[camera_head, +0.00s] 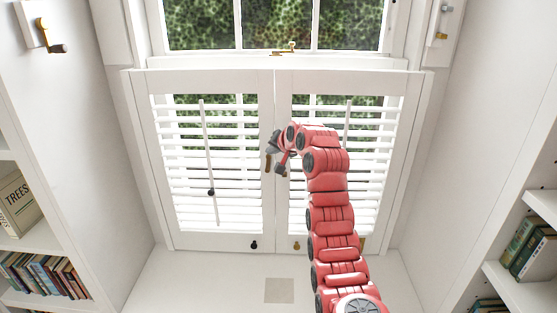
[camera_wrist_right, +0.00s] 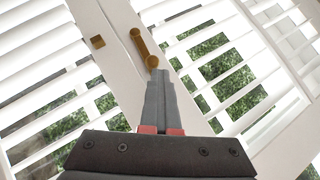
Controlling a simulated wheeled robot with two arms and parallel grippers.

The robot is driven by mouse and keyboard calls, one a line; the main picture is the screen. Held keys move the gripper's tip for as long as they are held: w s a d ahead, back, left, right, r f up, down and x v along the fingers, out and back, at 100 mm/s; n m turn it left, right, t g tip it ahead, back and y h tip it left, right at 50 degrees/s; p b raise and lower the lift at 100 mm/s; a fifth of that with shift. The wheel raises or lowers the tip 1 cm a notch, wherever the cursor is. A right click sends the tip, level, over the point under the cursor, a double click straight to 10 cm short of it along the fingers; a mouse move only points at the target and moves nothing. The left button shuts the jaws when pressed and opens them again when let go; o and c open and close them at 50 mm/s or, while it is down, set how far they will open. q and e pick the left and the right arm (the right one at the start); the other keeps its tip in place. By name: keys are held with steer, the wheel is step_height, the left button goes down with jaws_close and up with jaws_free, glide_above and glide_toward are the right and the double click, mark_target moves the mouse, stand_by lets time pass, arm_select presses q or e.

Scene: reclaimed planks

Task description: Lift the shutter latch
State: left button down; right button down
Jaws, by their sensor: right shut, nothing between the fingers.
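The shutter latch is a small brass bar with rounded ends (camera_wrist_right: 143,46), set near the meeting edge of the two white shutter panels. A brass piece (camera_wrist_right: 97,41) sits apart from it on the left panel's edge. In the head view, brass of the latch (camera_head: 268,164) shows beside my right gripper (camera_head: 280,168). In the wrist view, my right gripper (camera_wrist_right: 159,74) is shut and empty, its fingertips just below the bar's lower end. I cannot tell if they touch. My left gripper is not in view.
The left shutter panel (camera_head: 143,160) and right panel (camera_head: 400,150) have slats and tilt rods (camera_head: 208,150). A brass window fastener (camera_head: 284,48) is above. Small knobs (camera_head: 253,245) sit along the bottom rail. Bookshelves (camera_head: 40,240) flank both sides.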

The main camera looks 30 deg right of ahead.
steer(key=shift+s+d, duration=0.1)
steer(key=shift+d, duration=0.1)
steer(key=shift+r, duration=0.7)
steer(key=p+v, duration=1.1)
steer(key=v, duration=0.6)
